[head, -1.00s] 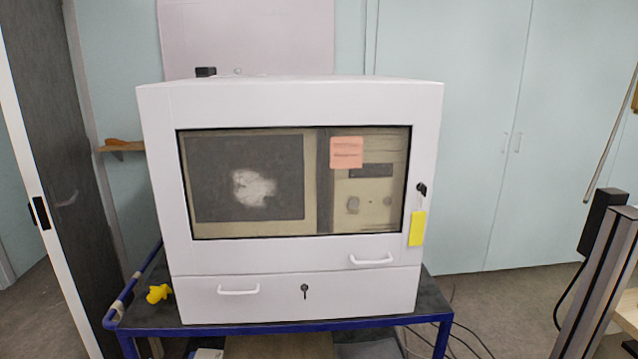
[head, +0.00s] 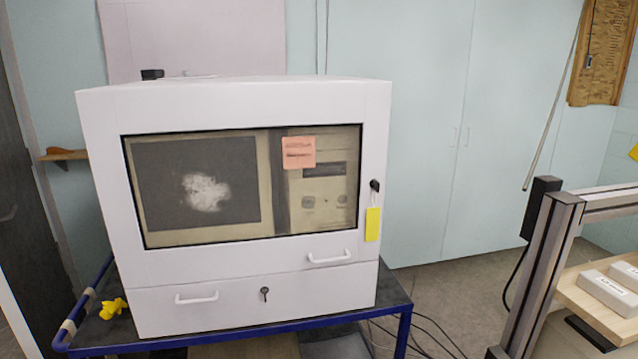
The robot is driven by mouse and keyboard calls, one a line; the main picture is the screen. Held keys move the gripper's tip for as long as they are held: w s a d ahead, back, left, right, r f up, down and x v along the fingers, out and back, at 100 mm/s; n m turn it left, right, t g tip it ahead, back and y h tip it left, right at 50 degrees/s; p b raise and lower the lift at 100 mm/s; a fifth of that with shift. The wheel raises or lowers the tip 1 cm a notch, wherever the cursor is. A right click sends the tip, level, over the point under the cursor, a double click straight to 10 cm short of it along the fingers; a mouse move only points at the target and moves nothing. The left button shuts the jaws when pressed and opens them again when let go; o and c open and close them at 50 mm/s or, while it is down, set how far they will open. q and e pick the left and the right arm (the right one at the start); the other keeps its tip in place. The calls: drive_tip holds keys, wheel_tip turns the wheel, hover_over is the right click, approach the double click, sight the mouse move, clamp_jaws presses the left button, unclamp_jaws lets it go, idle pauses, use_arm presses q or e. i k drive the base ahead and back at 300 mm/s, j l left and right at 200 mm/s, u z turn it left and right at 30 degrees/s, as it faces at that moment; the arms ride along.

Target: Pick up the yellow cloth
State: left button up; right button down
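A small crumpled yellow thing, which looks like the yellow cloth (head: 113,308), lies on the dark top of the blue-framed cart (head: 237,333). It is at the lower left, beside the left side of the white cabinet (head: 237,99). Neither of my grippers shows in the head view.
The white cabinet fills most of the cart top and has a window, handles and a yellow tag (head: 372,224). At right, a metal frame (head: 543,270) stands by a wooden surface (head: 590,313) with pale boxes (head: 608,291). Cables lie on the floor between.

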sight(110, 308)
drive_tip(key=u, duration=1.25)
